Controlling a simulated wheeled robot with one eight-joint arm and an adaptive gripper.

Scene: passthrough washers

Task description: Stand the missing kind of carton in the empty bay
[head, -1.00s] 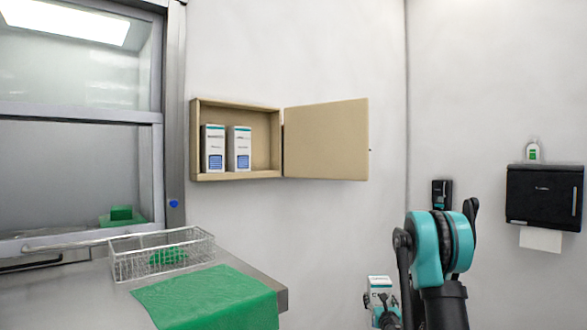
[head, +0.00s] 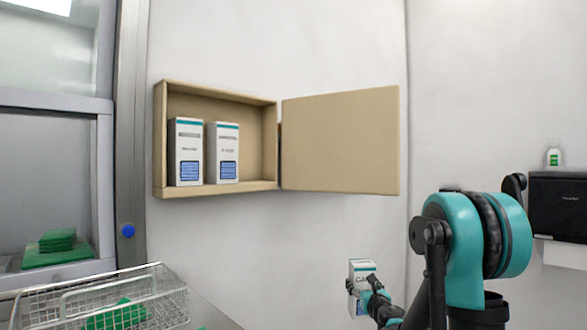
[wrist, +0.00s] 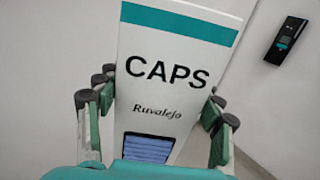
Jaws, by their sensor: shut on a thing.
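My gripper (head: 378,298) is shut on a white carton (head: 361,272) with a teal band, low and right of the cabinet in the head view. In the wrist view the carton (wrist: 170,75) reads "CAPS" and "Ruvalejo", with a blue panel below; the fingers (wrist: 155,125) are on both its sides. A tan wall cabinet (head: 215,90) stands open, its door (head: 340,140) swung out to the right. Two similar white cartons, a left one (head: 186,150) and a right one (head: 223,152), stand upright in its left and middle. The cabinet's right part is empty. Their print is too small to read.
A wire basket (head: 100,298) with green cloth stands on the counter at lower left. Green folded cloths (head: 57,242) lie behind the glass. A black towel dispenser (head: 560,205) and a small bottle (head: 554,157) are at the right wall. The wall below the cabinet is clear.

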